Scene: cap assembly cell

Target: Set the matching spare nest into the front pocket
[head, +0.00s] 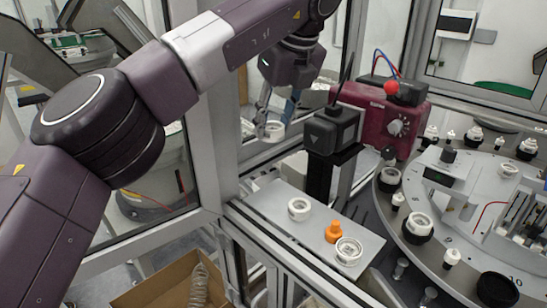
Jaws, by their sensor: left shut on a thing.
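My left gripper (267,119) hangs at upper middle, shut on a small white ring-shaped nest (273,131), held in the air beyond the shelf. On the grey shelf (275,206) stand a white ring nest (299,209), an orange stepped piece (334,232) and another white nest with a clear ring-like top (348,251). The round indexing table (462,272) at the right carries nests in dark holders, such as a white one (419,224). A black round pocket (497,289) at its front edge looks empty. My right gripper is not in view.
A dark red machine head (370,118) with a red knob and a black block (332,130) stand between my left gripper and the table. Metal frame posts (182,190) rise at the left. An open cardboard box (170,287) lies below.

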